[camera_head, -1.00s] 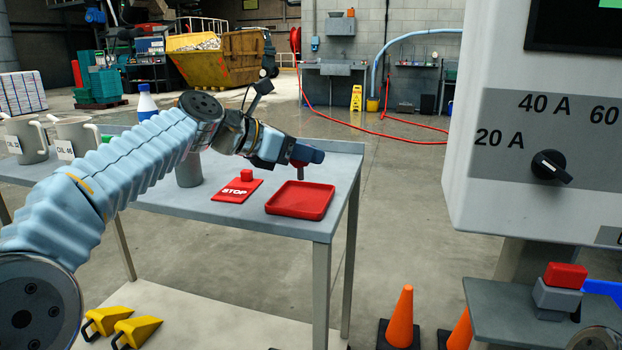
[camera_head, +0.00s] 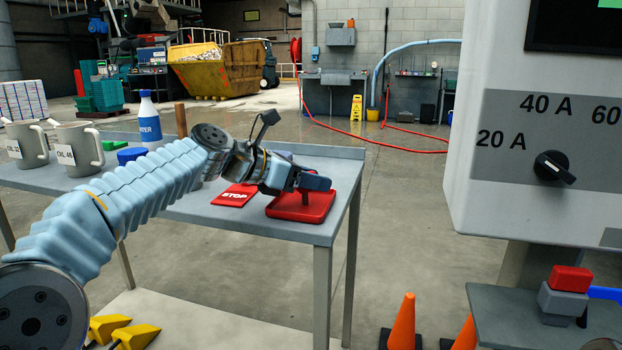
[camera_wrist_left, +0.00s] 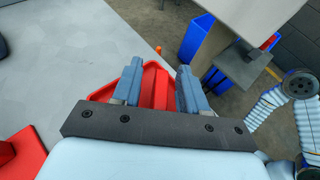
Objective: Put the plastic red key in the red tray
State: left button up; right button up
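The red tray (camera_head: 276,213) lies on the grey table near its right front corner. My left gripper (camera_head: 314,184) is low over the tray. My right gripper is out of view.
Jugs (camera_head: 80,148) and a water bottle (camera_head: 149,122) stand further left. The grey control cabinet (camera_head: 560,110) is at right, with a red-topped block (camera_head: 570,280) on a stand below it. Orange cones (camera_head: 403,325) stand on the floor.

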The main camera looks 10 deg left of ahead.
pick_arm(q)
jog(key=shift+s+a+r, duration=0.1)
jog(key=shift+a+r, duration=0.05)
jog(key=shift+r, duration=0.05)
jog(key=v, duration=1.1)
jog(key=shift+s+a+p, duration=0.2)
jog(key=shift+s+p, duration=0.05)
jog(key=shift+p, duration=0.15)
